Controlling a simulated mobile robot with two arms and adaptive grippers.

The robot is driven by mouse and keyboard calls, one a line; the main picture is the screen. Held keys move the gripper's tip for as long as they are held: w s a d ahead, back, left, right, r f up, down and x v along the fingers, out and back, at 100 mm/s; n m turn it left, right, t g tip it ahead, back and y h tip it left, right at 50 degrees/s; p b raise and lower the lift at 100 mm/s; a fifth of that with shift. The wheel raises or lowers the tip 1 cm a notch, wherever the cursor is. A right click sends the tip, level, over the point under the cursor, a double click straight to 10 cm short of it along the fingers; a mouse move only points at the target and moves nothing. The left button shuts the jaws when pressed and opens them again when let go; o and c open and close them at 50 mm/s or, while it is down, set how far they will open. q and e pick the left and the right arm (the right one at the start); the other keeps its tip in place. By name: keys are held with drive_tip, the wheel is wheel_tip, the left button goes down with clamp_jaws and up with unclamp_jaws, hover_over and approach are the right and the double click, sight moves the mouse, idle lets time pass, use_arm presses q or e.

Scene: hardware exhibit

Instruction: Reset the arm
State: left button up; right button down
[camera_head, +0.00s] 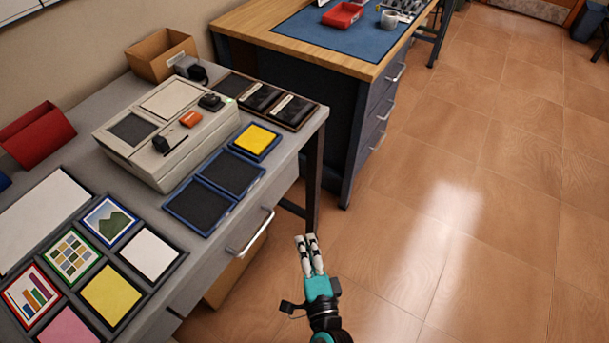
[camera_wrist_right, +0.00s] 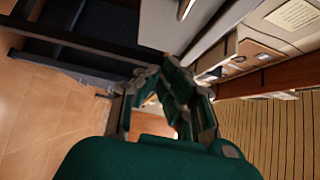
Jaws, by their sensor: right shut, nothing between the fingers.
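My right gripper (camera_head: 309,240) shows at the bottom middle of the head view, over the tiled floor just right of the grey desk (camera_head: 300,150). Its two fingers are together and hold nothing. In the right wrist view the right gripper (camera_wrist_right: 172,75) also shows, with drawer fronts and dark desk legs beyond it. My left gripper is not in either view.
The grey desk carries a beige device (camera_head: 115,140), blue-rimmed trays (camera_head: 187,208), a yellow pad (camera_head: 256,138) and several coloured cards. A wooden-topped bench (camera_head: 250,22) with a blue mat stands behind. Open tiled floor (camera_head: 470,230) lies to the right.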

drive_tip(key=s+d+f+n+g+p, duration=0.1)
drive_tip(key=s+d+f+n+g, duration=0.25)
drive_tip(key=f, duration=0.45)
drive_tip(key=s+d+f+n+g+p, duration=0.1)
drive_tip(key=s+d+f+n+g, duration=0.2)
drive_tip(key=f, duration=0.5)
drive_tip(key=s+d+f+n+g+p, duration=0.2)
drive_tip(key=s+f+n, duration=0.2)
drive_tip(key=f, duration=0.4)
drive_tip(key=s+d+f+n+g+h+p, duration=0.1)
drive_tip(key=s+d+f+n+g+h, duration=0.1)
drive_tip(key=s+d, duration=0.6)
drive_tip(key=s+d+f+n+g+h+p, duration=0.1)
drive_tip(key=s+d+f+n+g, duration=0.4)
drive_tip(key=s, duration=0.8)
drive_tip(key=d+f+g+h, duration=0.1)
drive_tip(key=d+f, duration=0.2)
drive_tip(key=f, duration=0.1)
drive_tip(key=shift+s+h, duration=0.3)
drive_tip(key=shift+s, duration=0.05)
